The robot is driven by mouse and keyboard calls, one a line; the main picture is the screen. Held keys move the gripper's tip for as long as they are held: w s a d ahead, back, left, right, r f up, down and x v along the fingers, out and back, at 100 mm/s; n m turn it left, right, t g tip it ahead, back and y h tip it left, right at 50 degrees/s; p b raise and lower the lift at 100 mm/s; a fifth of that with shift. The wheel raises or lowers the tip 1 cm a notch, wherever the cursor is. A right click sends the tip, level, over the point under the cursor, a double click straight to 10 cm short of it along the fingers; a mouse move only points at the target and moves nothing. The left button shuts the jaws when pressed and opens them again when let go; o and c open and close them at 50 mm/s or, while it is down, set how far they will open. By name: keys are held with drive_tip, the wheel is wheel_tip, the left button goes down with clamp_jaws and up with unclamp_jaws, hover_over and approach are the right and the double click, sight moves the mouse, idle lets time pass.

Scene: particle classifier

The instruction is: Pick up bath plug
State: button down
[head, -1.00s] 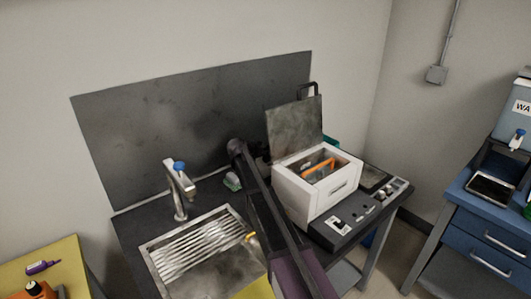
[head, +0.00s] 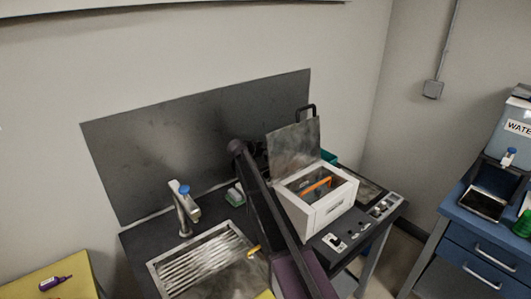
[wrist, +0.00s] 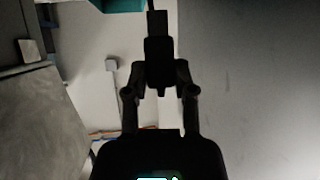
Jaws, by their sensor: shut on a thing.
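My gripper (wrist: 160,85) is in the wrist view, with its dark fingers closed together. A small dark block (wrist: 157,24) sits at the fingertips, and I take it for the bath plug. It is black against the pale background, so its outline against the fingers is hard to tell. In the head view my arm crosses the bench and hides the gripper and the held thing. The wrist view has a grey panel close on the right and a grey surface on the left.
A steel sink (head: 192,271) with a blue-topped tap (head: 185,210) lies left of my arm. A white box machine (head: 325,211) with a raised lid (head: 294,146) stands right of it. A grey backsplash (head: 150,165) rises behind. A blue drawer bench (head: 480,245) is at the right.

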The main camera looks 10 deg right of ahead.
drive_tip(key=shift+r+p, duration=0.5)
drive_tip(key=shift+r, duration=0.3)
drive_tip(key=shift+r, duration=0.1)
wheel_tip(320, 180, up, 17)
drive_tip(key=p, duration=1.7)
drive_tip(key=shift+r+p, duration=0.2)
drive_tip(key=shift+p, duration=0.15)
drive_tip(key=shift+a, duration=0.1)
